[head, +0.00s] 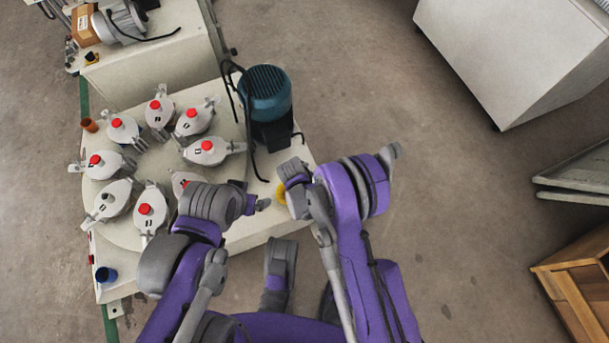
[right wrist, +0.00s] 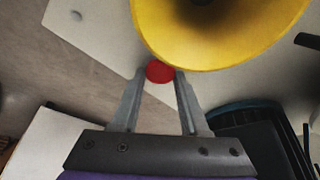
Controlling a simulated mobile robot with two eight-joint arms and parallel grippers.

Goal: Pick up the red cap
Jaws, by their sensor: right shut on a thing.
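In the right wrist view, a red cap (right wrist: 160,72) sits between the two fingertips of my right gripper (right wrist: 158,78), which is shut on it. The cap is close to the rim of a yellow round container (right wrist: 215,35), and I cannot tell whether they touch. In the head view my right gripper (head: 293,178) is over the right edge of the table, and the held cap is hidden there. My left gripper (head: 258,204) is to its left, above the table's front part; its fingers are too small to read.
Several grey pots with red tops (head: 145,209) stand in a ring on the pale table (head: 245,235). One pot (head: 104,206) shows no red top. A teal motor (head: 266,92) stands behind my right gripper. Orange (head: 89,125) and blue (head: 105,274) cups stand at the left edge.

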